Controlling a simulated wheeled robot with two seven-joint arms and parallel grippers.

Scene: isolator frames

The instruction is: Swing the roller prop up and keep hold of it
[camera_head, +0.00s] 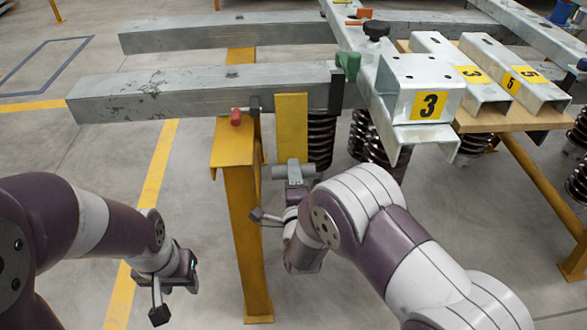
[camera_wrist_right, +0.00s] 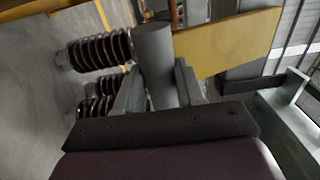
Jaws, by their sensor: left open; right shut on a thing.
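The roller prop is a flat yellow plate (camera_head: 292,122) with a grey roller (camera_head: 280,172) across its lower end. In the head view its top lies against the front grey beam and the roller is below. My right gripper (camera_head: 294,180) is shut on the roller end. The right wrist view shows the grey roller (camera_wrist_right: 153,52) between the fingers (camera_wrist_right: 158,88), with the yellow plate (camera_wrist_right: 225,42) reaching right. My left gripper (camera_head: 174,297) is open and empty, low over the floor, left of the yellow stand and apart from the prop.
A yellow stand (camera_head: 241,220) with a red-tipped clamp is close left of the prop. Grey beams (camera_head: 200,92) run across above. Dark ribbed insulators (camera_head: 321,140) hang just behind. Grey brackets (camera_head: 422,90) marked 3 and 5 sit at upper right. The left floor is clear.

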